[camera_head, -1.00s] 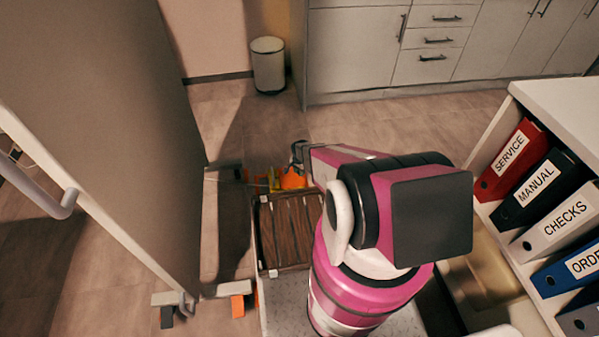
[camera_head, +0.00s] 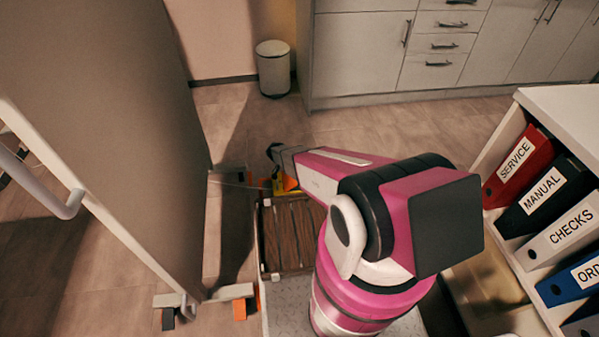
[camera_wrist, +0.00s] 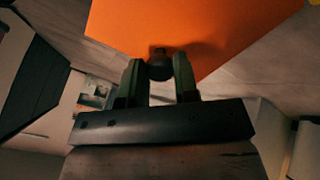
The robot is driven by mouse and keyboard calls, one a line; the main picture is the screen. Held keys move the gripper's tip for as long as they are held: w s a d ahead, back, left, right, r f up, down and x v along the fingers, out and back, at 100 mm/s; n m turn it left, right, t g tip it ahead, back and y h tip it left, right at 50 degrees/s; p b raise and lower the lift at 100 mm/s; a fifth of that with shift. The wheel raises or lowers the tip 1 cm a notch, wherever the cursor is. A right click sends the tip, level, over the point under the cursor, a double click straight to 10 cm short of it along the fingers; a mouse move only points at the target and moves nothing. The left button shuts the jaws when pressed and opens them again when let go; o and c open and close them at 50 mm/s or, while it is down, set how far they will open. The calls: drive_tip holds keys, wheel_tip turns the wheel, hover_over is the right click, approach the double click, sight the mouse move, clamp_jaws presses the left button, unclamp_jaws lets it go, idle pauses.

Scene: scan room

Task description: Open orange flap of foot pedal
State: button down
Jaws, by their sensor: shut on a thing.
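The orange flap (camera_wrist: 190,28) fills the top of the wrist view as a flat panel. A small dark round knob (camera_wrist: 160,66) sits at its lower edge. My gripper (camera_wrist: 158,72) is shut on this knob, with one finger on each side. In the head view, a small part of the orange flap (camera_head: 289,183) shows at the end of my arm, beside yellow parts of the foot pedal (camera_head: 278,190). My fingertips are hard to make out there, and most of the pedal is hidden by my arm.
A large panel (camera_head: 120,110) with a handle stands close on the left. A shelf with binders (camera_head: 545,195) is on the right. A white bin (camera_head: 273,68) and cabinets (camera_head: 360,50) stand at the back, with bare floor (camera_head: 400,122) before them.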

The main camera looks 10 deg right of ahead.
drive_tip(key=shift+w+a+r+h, duration=0.1)
drive_tip(key=shift+a+r+h, duration=0.15)
drive_tip(key=shift+a+h, duration=1.15)
drive_tip(key=shift+s+a+r+h, duration=0.15)
drive_tip(key=shift+a+h, duration=0.3)
drive_tip(key=shift+a, duration=1.8)
drive_tip(key=shift+w+a+r+h, duration=0.15)
drive_tip(key=shift+a+r+h, duration=0.15)
drive_tip(key=shift+a+h, duration=1.1)
drive_tip(key=shift+a+y, duration=0.4)
drive_tip(key=shift+y, duration=0.05)
drive_tip(key=shift+f, duration=0.1)
drive_tip(key=c, duration=0.8)
unclamp_jaws()
drive_tip(key=shift+c, duration=0.2)
drive_tip(key=shift+d, duration=0.1)
drive_tip(key=shift+r, duration=0.2)
